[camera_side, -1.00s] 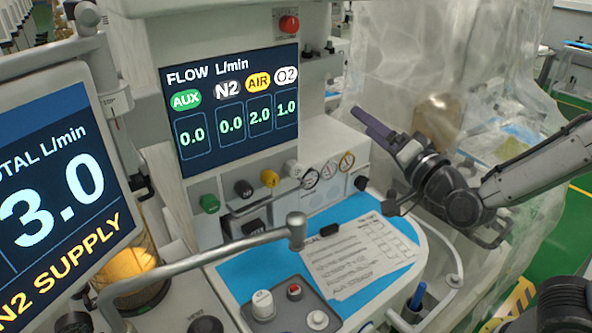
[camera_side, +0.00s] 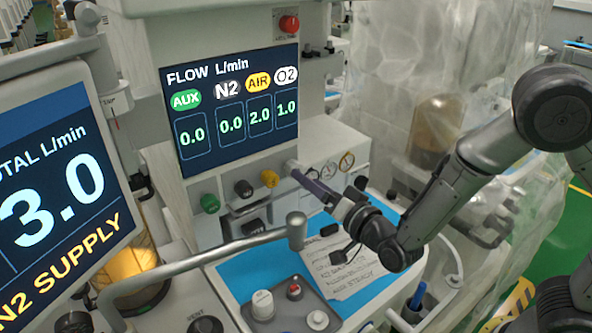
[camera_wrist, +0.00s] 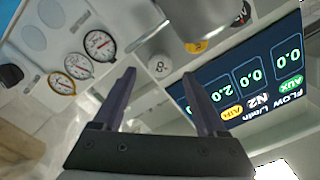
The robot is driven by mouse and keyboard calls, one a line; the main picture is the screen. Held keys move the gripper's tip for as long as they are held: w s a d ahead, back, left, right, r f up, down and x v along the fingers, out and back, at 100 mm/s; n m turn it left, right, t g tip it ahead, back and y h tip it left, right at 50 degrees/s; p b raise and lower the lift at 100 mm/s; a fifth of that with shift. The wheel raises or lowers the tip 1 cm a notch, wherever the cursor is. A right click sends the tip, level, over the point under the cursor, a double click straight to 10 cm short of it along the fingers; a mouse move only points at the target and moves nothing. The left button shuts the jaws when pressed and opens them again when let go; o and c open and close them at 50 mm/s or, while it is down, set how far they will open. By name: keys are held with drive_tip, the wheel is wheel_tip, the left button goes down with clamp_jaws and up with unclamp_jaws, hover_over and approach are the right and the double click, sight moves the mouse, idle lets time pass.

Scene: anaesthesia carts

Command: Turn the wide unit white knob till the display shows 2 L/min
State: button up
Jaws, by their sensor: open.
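The white knob (camera_side: 291,167) sits at the right end of the knob row below the flow display. It also shows in the wrist view (camera_wrist: 160,66), ahead of the gap between my fingertips. The flow display (camera_side: 232,110) reads AUX 0.0, N2 0.0, AIR 2.0 and O2 1.0. My gripper (camera_side: 299,175) is open, its purple fingers pointing at the white knob. In the wrist view the fingers (camera_wrist: 158,79) stand apart with nothing between them. I cannot tell whether a fingertip touches the knob.
Yellow (camera_side: 270,178), black (camera_side: 243,188) and green (camera_side: 210,203) knobs lie left of the white one. Gauges (camera_side: 329,170) are to its right. A grey bar with an upright end (camera_side: 296,231) crosses in front. A left screen (camera_side: 62,190) shows 3.0.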

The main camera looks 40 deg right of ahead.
sight(290, 165)
drive_tip(key=w, duration=0.5)
drive_tip(key=shift+w, duration=0.35)
drive_tip(key=shift+c, duration=0.2)
clamp_jaws()
